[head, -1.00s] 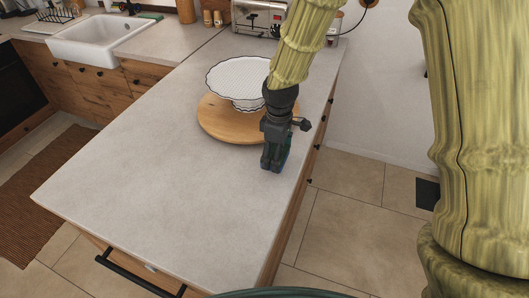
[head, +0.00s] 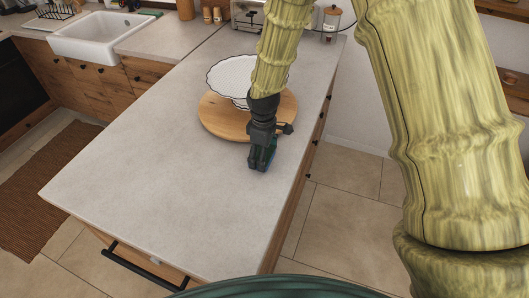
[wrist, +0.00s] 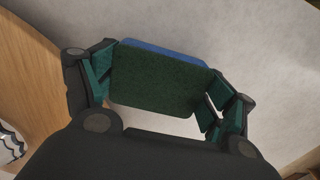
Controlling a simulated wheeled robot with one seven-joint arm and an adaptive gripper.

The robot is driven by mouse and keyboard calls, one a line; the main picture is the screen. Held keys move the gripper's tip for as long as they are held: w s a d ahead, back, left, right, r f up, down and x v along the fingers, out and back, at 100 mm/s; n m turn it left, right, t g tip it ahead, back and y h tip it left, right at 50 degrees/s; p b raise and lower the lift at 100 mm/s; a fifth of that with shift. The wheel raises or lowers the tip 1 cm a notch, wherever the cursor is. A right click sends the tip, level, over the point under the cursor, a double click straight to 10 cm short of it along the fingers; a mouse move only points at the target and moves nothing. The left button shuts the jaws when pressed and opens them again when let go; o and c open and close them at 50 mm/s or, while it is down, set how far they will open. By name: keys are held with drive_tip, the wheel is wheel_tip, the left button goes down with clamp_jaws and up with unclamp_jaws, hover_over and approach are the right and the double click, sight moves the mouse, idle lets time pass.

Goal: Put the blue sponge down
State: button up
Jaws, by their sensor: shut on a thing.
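My gripper (head: 261,167) is over the grey counter (head: 160,170), in front of the round wooden board and near the counter's right edge. In the wrist view the gripper (wrist: 160,95) is shut on the blue sponge (wrist: 165,50). The sponge's dark green face is toward the camera, with a blue strip along its far edge. In the head view the fingers mostly hide the sponge. The gripper points down, and its tips are at or close to the counter surface. I cannot tell whether the sponge touches the counter.
A round wooden board (head: 220,123) holds a white scalloped cake stand (head: 232,78), just behind my gripper. A toaster (head: 245,15) and a glass jar (head: 331,20) stand at the back. The front and left of the counter are clear. A white sink (head: 95,40) is at the far left.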

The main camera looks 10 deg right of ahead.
drive_tip(key=shift+s, duration=0.15)
drive_tip(key=o, duration=0.9)
drive_tip(key=shift+f, duration=0.15)
drive_tip(key=shift+r+b, duration=1.8)
drive_tip(key=shift+r, duration=4.4)
drive_tip(key=shift+d, duration=0.1)
